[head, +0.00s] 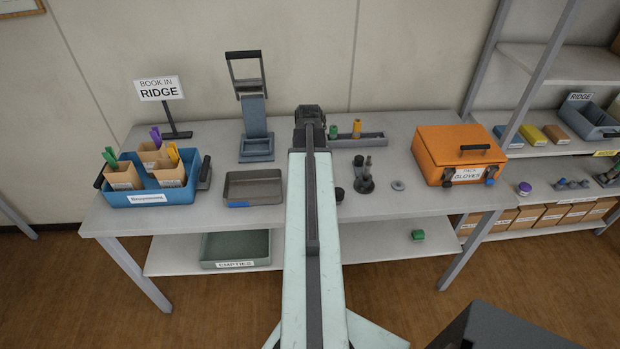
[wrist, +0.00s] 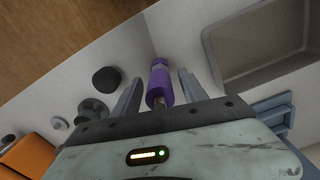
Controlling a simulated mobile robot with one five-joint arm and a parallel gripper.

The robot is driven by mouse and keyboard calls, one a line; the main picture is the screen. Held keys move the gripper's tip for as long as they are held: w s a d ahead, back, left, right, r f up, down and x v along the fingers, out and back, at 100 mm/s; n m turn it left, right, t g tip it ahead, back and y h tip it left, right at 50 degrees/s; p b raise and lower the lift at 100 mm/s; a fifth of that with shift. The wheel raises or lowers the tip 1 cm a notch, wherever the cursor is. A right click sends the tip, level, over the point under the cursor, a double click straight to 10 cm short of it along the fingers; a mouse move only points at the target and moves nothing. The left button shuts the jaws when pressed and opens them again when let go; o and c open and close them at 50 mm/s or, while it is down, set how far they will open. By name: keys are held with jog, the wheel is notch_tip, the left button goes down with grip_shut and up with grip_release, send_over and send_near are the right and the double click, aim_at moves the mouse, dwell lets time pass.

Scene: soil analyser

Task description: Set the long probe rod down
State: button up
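In the wrist view a purple, rod-like piece (wrist: 159,84) with a metallic end stands between the fingers of my gripper (wrist: 160,76). It may be the long probe rod; its full length does not show. A gap shows on each side of it, so the fingers look open around it, not closed on it. I cannot tell whether its far end touches the bench. In the head view my arm hides both the fingers and the purple piece.
The bench holds a grey tray (head: 253,203), a blue bin (head: 150,197), a grey press (head: 255,130), a dark stand (head: 364,180), a black knob (wrist: 107,80), a washer (head: 398,185) and an orange case (head: 440,150).

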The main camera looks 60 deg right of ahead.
jog(key=shift+r, duration=0.1)
notch_tip(320, 180, up, 12)
jog(key=p, duration=1.2)
jog(key=shift+r+p, duration=0.2)
jog(key=shift+p, duration=0.1)
jog(key=shift+f, duration=0.1)
jog(key=w+a+n, duration=0.3)
jog(key=w+a, duration=0.6)
jog(key=a, duration=0.2)
jog(key=w+a+n, duration=0.3)
jog(key=w+a, duration=0.5)
jog(key=a, duration=0.3)
jog(key=w+a+n, duration=0.2)
jog(key=a+n, duration=0.1)
jog(key=a, duration=1.1)
jog(key=w+a+n, duration=0.2)
jog(key=a+n, duration=0.2)
jog(key=a, duration=1)
jog(key=shift+w, duration=0.2)
